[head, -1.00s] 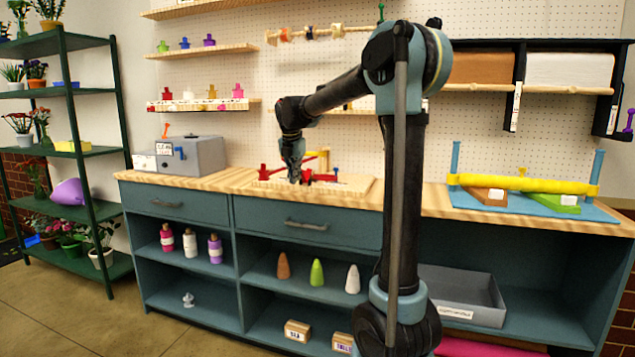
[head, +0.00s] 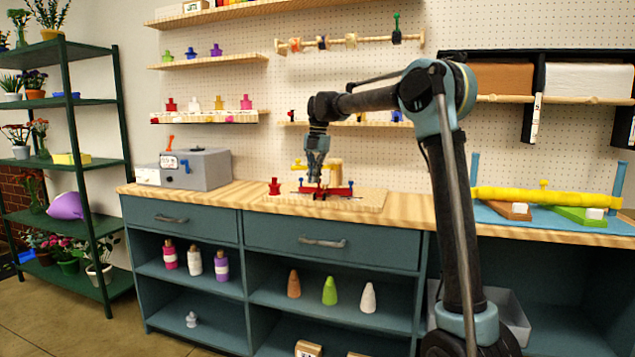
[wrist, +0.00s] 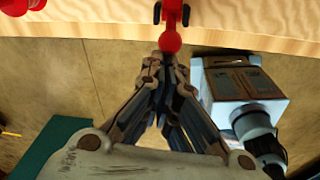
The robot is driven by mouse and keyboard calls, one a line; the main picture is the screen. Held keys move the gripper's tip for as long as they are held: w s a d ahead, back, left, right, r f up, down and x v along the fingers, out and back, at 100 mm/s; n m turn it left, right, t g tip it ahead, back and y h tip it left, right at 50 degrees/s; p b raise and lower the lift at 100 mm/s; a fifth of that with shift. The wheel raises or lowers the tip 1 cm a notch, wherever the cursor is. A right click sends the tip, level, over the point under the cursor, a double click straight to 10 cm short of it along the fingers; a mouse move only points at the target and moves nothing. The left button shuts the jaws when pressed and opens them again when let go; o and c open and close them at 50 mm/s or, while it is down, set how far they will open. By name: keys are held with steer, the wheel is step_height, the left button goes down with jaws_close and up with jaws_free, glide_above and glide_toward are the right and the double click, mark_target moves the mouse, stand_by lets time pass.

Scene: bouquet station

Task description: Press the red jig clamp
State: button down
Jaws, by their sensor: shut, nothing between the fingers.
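The red jig clamp (head: 338,191) sits on a pale wooden board (head: 371,201) on the counter, partly hidden behind my gripper in the head view. In the wrist view, its red arm (wrist: 172,12) ends in a round red knob (wrist: 170,42). My gripper (head: 317,177) points down over the board at the clamp. In the wrist view, the shut, empty fingertips (wrist: 160,60) are right beside the knob. I cannot tell whether they touch it.
A separate red piece (head: 274,187) stands on the board's left, with yellow parts (head: 335,170) behind the clamp. A grey box (head: 202,169) stands on the counter's left. A yellow roll (head: 540,198) lies on the right. The counter's front edge is close below.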

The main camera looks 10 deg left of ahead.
steer(key=shift+w+d+r, duration=0.15)
steer(key=shift+w+d, duration=0.05)
steer(key=shift+w, duration=0.3)
steer(key=shift+s, duration=0.1)
steer(key=s+a, duration=0.2)
steer(key=s, duration=0.2)
steer(key=w+d+r, duration=0.1)
steer(key=w+r, duration=0.2)
steer(key=r, duration=0.6)
steer(key=shift+d+r, duration=0.15)
steer(key=shift+d, duration=0.15)
